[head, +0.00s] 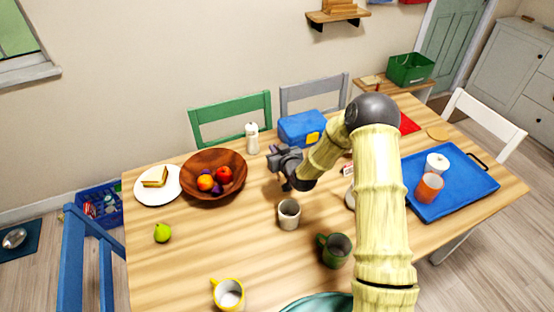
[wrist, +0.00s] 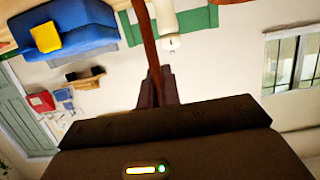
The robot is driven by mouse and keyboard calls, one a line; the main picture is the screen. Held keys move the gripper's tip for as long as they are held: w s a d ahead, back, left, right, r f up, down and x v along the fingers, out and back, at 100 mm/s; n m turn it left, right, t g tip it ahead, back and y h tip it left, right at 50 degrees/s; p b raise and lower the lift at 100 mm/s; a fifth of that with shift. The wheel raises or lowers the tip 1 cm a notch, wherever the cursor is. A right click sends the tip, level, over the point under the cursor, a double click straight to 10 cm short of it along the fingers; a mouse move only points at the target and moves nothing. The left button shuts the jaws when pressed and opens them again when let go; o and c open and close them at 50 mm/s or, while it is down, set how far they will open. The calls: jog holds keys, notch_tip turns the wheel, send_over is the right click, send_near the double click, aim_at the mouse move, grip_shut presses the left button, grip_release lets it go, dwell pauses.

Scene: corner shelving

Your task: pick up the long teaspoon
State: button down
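My gripper (head: 277,164) is above the middle of the table, pointing left in the head view. In the wrist view, its dark fingers (wrist: 157,90) are close together on a thin, reddish-brown stick. I take this stick to be the long teaspoon (wrist: 147,40); it runs from the fingers out past the top edge. Its far end is cut off by the frame. In the head view I cannot make the spoon out clearly. A grey mug (head: 289,213) stands on the table just below the gripper in the picture.
A wooden fruit bowl (head: 190,190) and a white bottle (head: 252,138) stand left of the gripper. A blue lunch box (head: 300,128) is behind it. A green mug (head: 334,250) and yellow mug (head: 229,293) stand nearer. A blue tray (head: 465,190) is right. The left front table is mostly clear.

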notch_tip(320, 180, up, 10)
jog(key=b, duration=0.1)
jog(key=shift+d, duration=0.15)
jog(key=shift+w+f, duration=0.1)
dwell(0.7)
